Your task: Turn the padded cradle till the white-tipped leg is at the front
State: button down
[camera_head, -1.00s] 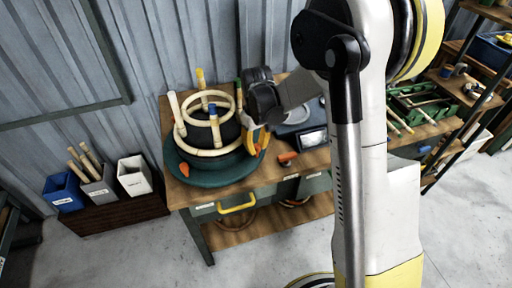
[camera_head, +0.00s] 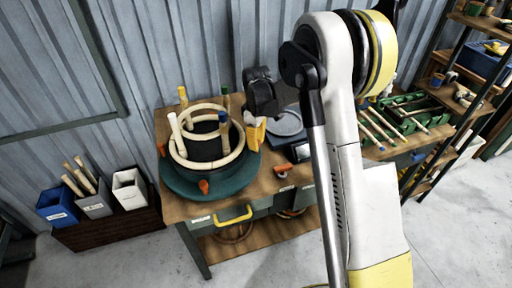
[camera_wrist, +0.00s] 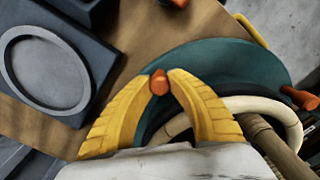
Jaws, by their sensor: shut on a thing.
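The padded cradle is a round teal turntable (camera_head: 208,190) with a dark pad, near the front left of the workbench. Pale rattan rings and upright legs stand on it. The white-tipped leg (camera_head: 173,124) is at its left side, slightly toward the front. The blue-tipped leg (camera_head: 223,120) is at the right, the yellow-tipped leg (camera_head: 183,94) at the back left and the green-tipped leg (camera_head: 225,95) at the back right. My gripper (camera_head: 255,132) is at the cradle's right side. In the wrist view its yellow fingers close on an orange knob (camera_wrist: 159,83) at the teal rim.
Other orange knobs (camera_head: 203,186) stick out from the rim. A dark scale with a round plate (camera_head: 287,122) and a loose orange-tipped item (camera_head: 284,169) lie right of the cradle. A green crate (camera_head: 410,112) holds sticks farther right. Bins (camera_head: 92,202) stand at left.

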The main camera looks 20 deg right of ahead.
jog(key=shift+w+d+n, duration=0.2)
jog(key=shift+w+n, duration=0.55)
jog(key=shift+w, duration=0.35)
jog(key=shift+w+d+n, duration=0.2)
jog(key=shift+w+n, duration=0.55)
jog(key=shift+w, duration=0.35)
jog(key=shift+w+a+n+p, duration=0.15)
jog(key=shift+w+n+p, duration=0.15)
jog(key=shift+w+n, duration=0.75)
jog(key=shift+w+a+n+p, duration=0.2)
jog(key=shift+w+n, duration=0.45)
jog(key=shift+w, duration=0.75)
jog(key=shift+w+a+n+p, duration=0.15)
jog(key=shift+w+a+n, duration=0.1)
jog(key=shift+w+n, duration=0.3)
jog(key=shift+w+a+n+p, duration=0.1)
jog(key=shift+w+a+n, duration=0.25)
jog(key=shift+w, duration=0.4)
jog(key=shift+w+a+n+p, duration=0.15)
jog(key=shift+w+n, duration=0.35)
jog(key=shift+w, duration=0.15)
jog(key=shift+w+a+n+p, duration=0.2)
jog(key=shift+w+a+n, duration=0.55)
jog(key=shift+w, duration=0.15)
jog(key=shift+w+a+n+p, duration=0.2)
jog(key=shift+w+a+n, duration=0.4)
jog(key=shift+w+n, duration=0.25)
jog(key=shift+w, duration=0.1)
jog(key=c, duration=1.2)
grip_release()
